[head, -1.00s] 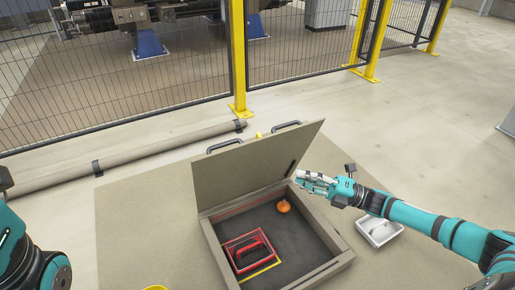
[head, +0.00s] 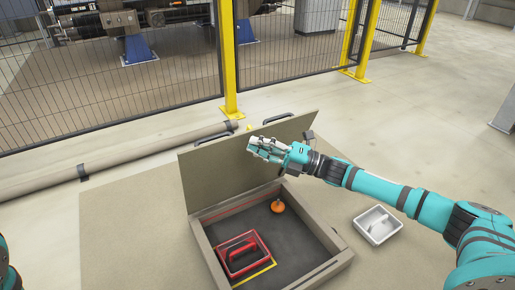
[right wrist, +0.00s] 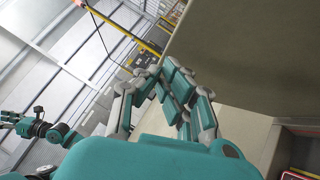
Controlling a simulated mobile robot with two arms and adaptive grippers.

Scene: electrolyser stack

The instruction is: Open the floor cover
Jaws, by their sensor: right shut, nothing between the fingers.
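The floor cover (head: 215,178) is a beige panel standing raised on the far side of a square floor opening (head: 330,248). Its inner face is toward me, and it also fills the upper right of the right wrist view (right wrist: 255,50). My right gripper (head: 262,150) is shut and empty in front of the cover's upper part, hiding some of it. I cannot tell whether its fingers touch the panel. The gripper also shows in the right wrist view (right wrist: 170,95).
Inside the opening are a red-edged box (head: 240,255) and an orange round object (head: 278,207). A white tray (head: 377,225) lies on the floor at the right. Behind the cover are two dark handles, a long beige pipe (head: 130,163) and a yellow-posted fence (head: 229,60).

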